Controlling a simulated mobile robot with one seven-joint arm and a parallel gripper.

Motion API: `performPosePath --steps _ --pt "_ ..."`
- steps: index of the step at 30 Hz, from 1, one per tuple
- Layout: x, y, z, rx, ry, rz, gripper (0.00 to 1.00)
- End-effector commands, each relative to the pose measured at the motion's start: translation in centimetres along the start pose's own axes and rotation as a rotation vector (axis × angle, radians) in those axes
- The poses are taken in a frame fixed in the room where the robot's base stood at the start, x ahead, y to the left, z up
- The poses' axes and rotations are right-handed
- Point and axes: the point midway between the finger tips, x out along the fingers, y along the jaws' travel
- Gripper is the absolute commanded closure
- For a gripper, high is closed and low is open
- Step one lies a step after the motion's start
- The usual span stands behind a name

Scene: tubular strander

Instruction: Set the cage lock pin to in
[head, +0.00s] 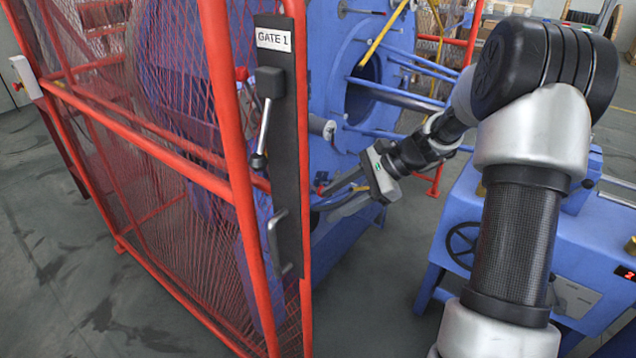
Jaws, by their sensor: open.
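My gripper (328,204) is open, with its two fingers pointing left towards the blue machine just behind the gate post. A small red piece (320,190) shows beside the upper fingertip; it may be the cage lock pin's knob, but it is too small to be sure. I cannot tell whether the fingers touch it or stand around it. A short grey cylinder (329,129) sticks out from the blue machine plate (338,85) above the gripper. The pin's position, in or out, cannot be made out.
A red mesh guard (150,150) with a dark "GATE 1" panel (290,180), lever and handle stands close on the left. A blue cabinet (520,235) with a black handwheel (463,243) is on the right. Grey floor (375,300) lies clear between them.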

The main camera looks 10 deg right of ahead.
Motion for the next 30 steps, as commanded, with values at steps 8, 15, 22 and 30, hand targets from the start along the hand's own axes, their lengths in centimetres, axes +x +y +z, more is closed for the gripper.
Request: performPosePath --steps 8,15,22,30 --pt "4.4 -5.1 -15.3 0.498 -0.423 -0.339 0.53" --pt "3.7 -6.6 -23.6 0.727 -0.654 -0.546 0.53" --pt "4.1 -7.5 -24.4 0.759 -0.690 -0.579 0.53" --pt "7.7 -11.0 -22.5 0.757 -0.688 -0.574 0.53"
